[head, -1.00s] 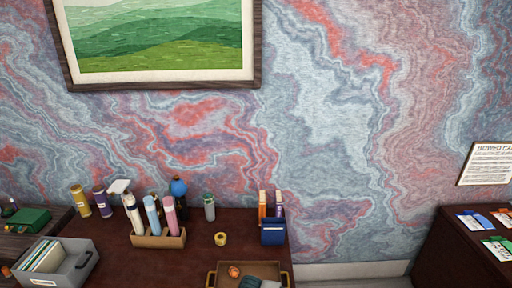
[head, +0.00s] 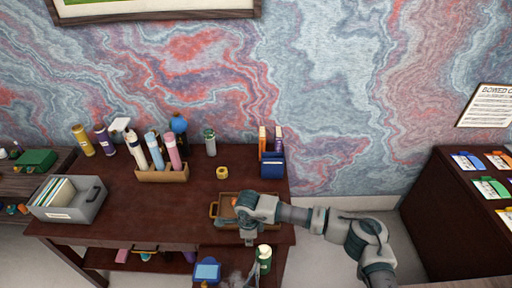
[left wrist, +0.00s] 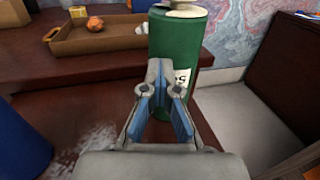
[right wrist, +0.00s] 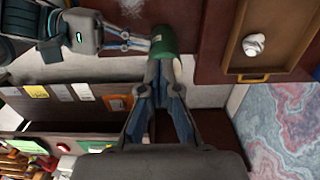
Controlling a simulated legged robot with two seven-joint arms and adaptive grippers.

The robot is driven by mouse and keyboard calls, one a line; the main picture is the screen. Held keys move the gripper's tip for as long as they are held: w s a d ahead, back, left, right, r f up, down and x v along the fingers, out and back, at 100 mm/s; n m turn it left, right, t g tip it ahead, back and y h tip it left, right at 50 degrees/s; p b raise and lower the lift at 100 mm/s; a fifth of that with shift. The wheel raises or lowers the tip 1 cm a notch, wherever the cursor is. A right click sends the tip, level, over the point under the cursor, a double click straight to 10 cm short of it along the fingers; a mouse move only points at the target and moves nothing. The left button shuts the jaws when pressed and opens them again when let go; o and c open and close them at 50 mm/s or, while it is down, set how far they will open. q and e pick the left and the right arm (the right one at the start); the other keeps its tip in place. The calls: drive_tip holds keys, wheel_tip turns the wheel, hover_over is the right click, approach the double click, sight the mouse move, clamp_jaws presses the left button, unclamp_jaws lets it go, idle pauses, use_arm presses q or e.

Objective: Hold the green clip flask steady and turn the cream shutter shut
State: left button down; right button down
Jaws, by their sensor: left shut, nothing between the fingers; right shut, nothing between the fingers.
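The green clip flask (head: 264,264) stands upright at the bottom of the head view, with a cream shutter (head: 264,250) on top. It also shows in the left wrist view (left wrist: 176,42), with the shutter (left wrist: 186,9) cut by the top edge. My left gripper (left wrist: 163,72) is shut and empty, its tips in front of the flask; whether they touch is unclear. My right gripper (head: 249,240) is shut and empty, above and left of the flask. In the right wrist view the flask (right wrist: 165,40) is just beyond its tips (right wrist: 160,66), with my left gripper beside it.
A brown tray (head: 226,209) with an orange item lies on the desk behind my right gripper. A bottle rack (head: 165,176), a yellow ring (head: 222,172), a blue holder (head: 272,168) and a grey file box (head: 70,204) stand farther back. A blue item (head: 207,271) is left of the flask.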

drive_tip(key=shift+r, duration=0.1)
wheel_tip(320, 180, down, 6)
drive_tip(key=d, duration=0.2)
drive_tip(key=shift+s+d, duration=0.2)
drive_tip(key=shift+s, duration=0.1)
idle(0.4)
drive_tip(key=shift+w+d, duration=0.3)
drive_tip(key=shift+d, duration=0.3)
idle(0.8)
drive_tip(key=shift+w, duration=0.7)
idle(0.6)
drive_tip(key=shift+a, duration=0.15)
drive_tip(key=shift+w+a, duration=0.15)
drive_tip(key=shift+a, duration=0.1)
drive_tip(key=shift+r, duration=3)
